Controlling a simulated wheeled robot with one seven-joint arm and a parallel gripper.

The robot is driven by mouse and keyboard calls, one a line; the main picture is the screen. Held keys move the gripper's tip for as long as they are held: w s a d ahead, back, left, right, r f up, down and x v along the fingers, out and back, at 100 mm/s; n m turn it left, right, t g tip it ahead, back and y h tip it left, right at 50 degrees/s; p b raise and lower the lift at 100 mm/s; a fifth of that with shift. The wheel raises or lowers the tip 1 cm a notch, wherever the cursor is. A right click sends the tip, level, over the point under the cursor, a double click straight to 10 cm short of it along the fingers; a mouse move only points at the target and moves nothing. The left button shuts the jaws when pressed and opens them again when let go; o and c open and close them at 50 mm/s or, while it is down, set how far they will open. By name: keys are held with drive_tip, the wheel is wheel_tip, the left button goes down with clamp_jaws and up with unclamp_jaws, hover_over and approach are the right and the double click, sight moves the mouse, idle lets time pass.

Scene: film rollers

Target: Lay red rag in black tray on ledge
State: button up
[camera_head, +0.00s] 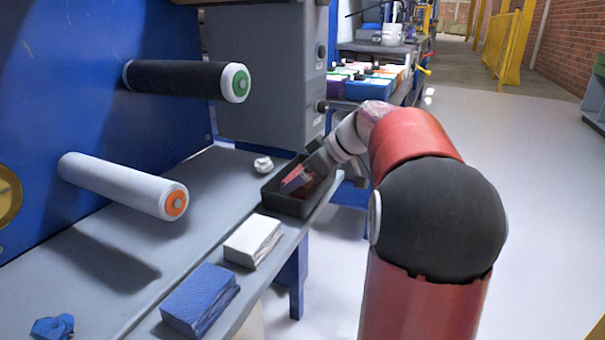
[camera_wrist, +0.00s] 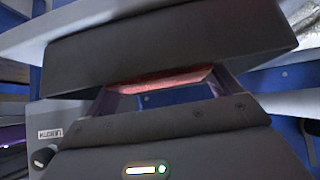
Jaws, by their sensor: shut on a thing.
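The black tray (camera_head: 290,207) sits on the grey ledge (camera_head: 225,180), beside the machine's grey housing. My gripper (camera_head: 298,181) reaches down into the tray from the upper right. It is shut on the red rag (camera_head: 319,186), which shows partly inside the tray. In the wrist view, a strip of the red rag (camera_wrist: 160,80) lies between the fingers of my gripper (camera_wrist: 160,86), and the dark tray (camera_wrist: 170,45) fills the upper middle. Most of the rag is hidden by the gripper and tray. I cannot tell whether the rag touches the tray floor.
A white folded stack (camera_head: 253,240) and a blue one (camera_head: 200,299) lie in front of the tray. A crumpled white piece (camera_head: 263,164) lies behind it, a crumpled blue one (camera_head: 52,327) at lower left. Black (camera_head: 178,78) and white (camera_head: 115,182) rollers jut over the ledge.

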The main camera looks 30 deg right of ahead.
drive_tip(key=shift+f+b, duration=0.5)
drive_tip(key=o, duration=0.8)
drive_tip(key=shift+c, duration=0.2)
drive_tip(key=p+v, duration=0.1)
drive_tip(key=v, duration=0.7)
drive_tip(key=s+a+r+m+g+h+p, duration=0.25)
drive_tip(key=s+a+p, duration=0.45)
drive_tip(key=a, duration=0.6)
drive_tip(key=s+a+f+m+h+p, duration=0.1)
drive_tip(key=s+a+f+m+p, duration=0.1)
drive_tip(key=s, duration=0.5)
drive_tip(key=s+a+f+m+t+h+p, duration=0.1)
drive_tip(key=s+a+f+m+h+p, duration=0.1)
drive_tip(key=s, duration=0.6)
drive_tip(key=shift+a+f+m+p, duration=0.35)
drive_tip(key=shift+a+m, duration=0.2)
drive_tip(key=shift+a, duration=0.55)
